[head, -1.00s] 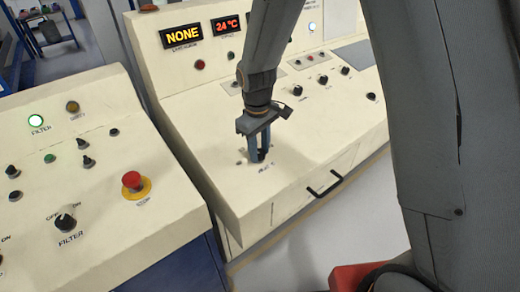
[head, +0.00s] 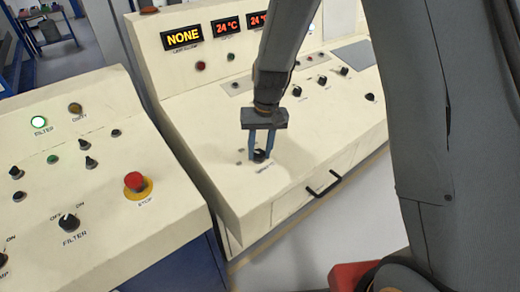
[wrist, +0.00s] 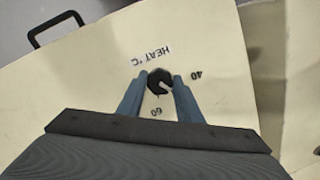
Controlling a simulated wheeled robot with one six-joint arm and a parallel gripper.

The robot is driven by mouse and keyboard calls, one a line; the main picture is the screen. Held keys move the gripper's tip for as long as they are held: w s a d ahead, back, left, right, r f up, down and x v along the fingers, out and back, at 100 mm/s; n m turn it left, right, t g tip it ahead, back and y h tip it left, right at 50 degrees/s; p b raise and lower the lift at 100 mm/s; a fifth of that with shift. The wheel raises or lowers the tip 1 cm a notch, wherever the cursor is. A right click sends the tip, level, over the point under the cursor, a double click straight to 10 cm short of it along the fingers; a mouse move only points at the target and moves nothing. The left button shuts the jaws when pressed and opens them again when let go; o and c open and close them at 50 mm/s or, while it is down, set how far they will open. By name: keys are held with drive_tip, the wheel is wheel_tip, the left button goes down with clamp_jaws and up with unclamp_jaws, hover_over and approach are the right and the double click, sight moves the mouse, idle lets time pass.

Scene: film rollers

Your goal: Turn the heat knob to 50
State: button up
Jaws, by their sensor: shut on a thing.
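The heat knob (wrist: 160,80) is a small round black knob on the cream panel, labelled "HEAT °C" (wrist: 151,54). In the wrist view, "40" (wrist: 196,75) is at its right and "60" (wrist: 156,112) below it. The knob's pale mark points to the lower right, between 40 and 60; the exact value is hard to read. My gripper (head: 260,154) is over the knob, its two blue fingers shut on opposite sides of it. In the head view the fingers partly hide the knob.
Displays on the upright panel read "NONE" (head: 183,38) and "24 °C" (head: 226,26). Other black knobs (head: 323,80) lie farther right. A left console holds a red stop button (head: 135,181) and a filter knob (head: 68,222). A black drawer handle (head: 323,184) is on the front.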

sight(264, 152)
drive_tip(key=shift+w+m, duration=0.1)
drive_tip(key=shift+m, duration=0.8)
drive_tip(key=shift+r, duration=0.1)
drive_tip(key=o, duration=1)
drive_tip(key=shift+o, duration=0.2)
drive_tip(key=shift+w+d+r+b, duration=0.1)
drive_tip(key=shift+d+r+b, duration=0.15)
drive_tip(key=shift+r, duration=1)
drive_tip(key=shift+d+r+b, duration=0.2)
drive_tip(key=shift+r+b, duration=0.1)
drive_tip(key=shift+r, duration=1)
drive_tip(key=shift+w+d+r+b, duration=0.1)
drive_tip(key=shift+d+r+b, duration=0.15)
drive_tip(key=shift+r, duration=1)
drive_tip(key=shift+s, duration=0.1)
